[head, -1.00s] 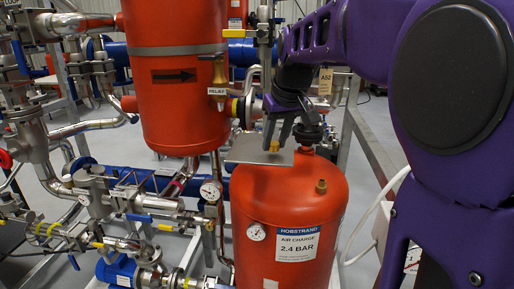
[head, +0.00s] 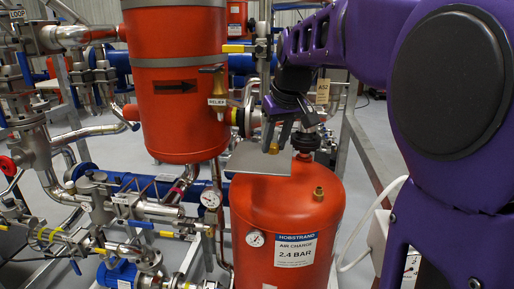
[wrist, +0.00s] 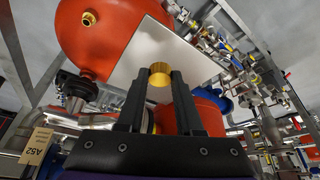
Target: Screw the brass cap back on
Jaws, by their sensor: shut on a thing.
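My gripper (head: 276,137) is shut on the small brass cap (head: 273,149), held in the air in front of the grey plate in the head view. In the wrist view, the ribbed cap (wrist: 160,82) sits between the two dark fingertips (wrist: 158,78). The red air-charge tank (head: 258,205) stands below, labelled 2.4 BAR. A bare brass stub (head: 319,193) sticks up from its domed top, to the right of the cap and lower in the picture. The stub also shows in the wrist view (wrist: 90,20), up and left of the cap, clearly apart from it.
The flat grey plate (head: 258,160) lies close to the cap. A red vessel (head: 178,110) with a relief valve stands at the left. Metal frame rails (head: 370,150) run at the right.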

